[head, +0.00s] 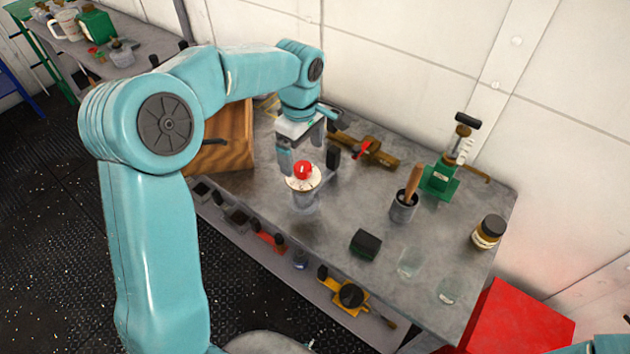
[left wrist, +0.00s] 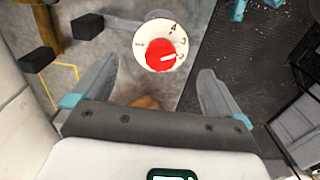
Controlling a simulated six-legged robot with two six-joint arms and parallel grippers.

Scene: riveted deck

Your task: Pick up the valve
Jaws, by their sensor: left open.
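A brass valve (head: 378,152) with a red handle lies on the grey workbench (head: 345,225), near the wall. A brass-coloured piece at the upper left of the left wrist view (left wrist: 49,28) may be part of it. My left gripper (head: 309,158) is open and empty, pointing down left of the brass valve. Nearer to it is a white dial with numbers and a red knob (head: 303,170) on a grey, cup-like base. The dial also shows beyond the open fingers in the left wrist view (left wrist: 160,50). My right gripper is out of view.
A wooden box (head: 226,140) stands left of the gripper. A green device (head: 440,180), a cup with a wooden handle (head: 404,208), a dark block (head: 365,244) and a jar (head: 488,232) stand to the right. A lower shelf holds tools. The wall is close behind.

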